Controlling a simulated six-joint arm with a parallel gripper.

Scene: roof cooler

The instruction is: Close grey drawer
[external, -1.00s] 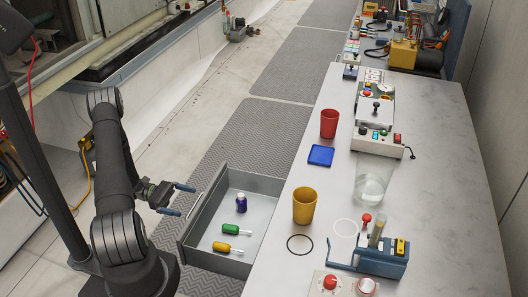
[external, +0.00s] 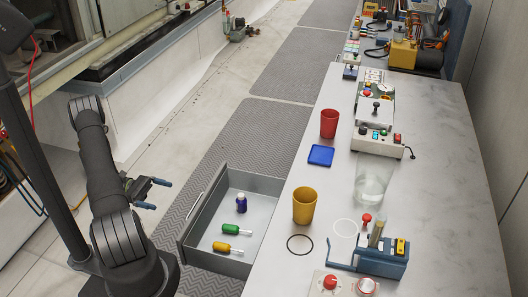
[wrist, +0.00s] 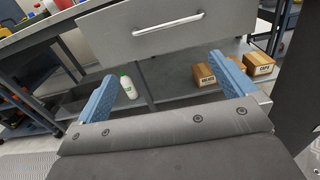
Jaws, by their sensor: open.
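The grey drawer (external: 190,252) is pulled out from the left side of the table.
The tabletop (external: 440,190) carries a yellow cup (external: 305,206), a red cup (external: 329,124), a blue square (external: 320,155) and a clear cup (external: 372,182). Boxes (wrist: 257,64) and a white bottle (wrist: 128,87) sit on the shelf under the table. Floor left of the drawer is clear.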

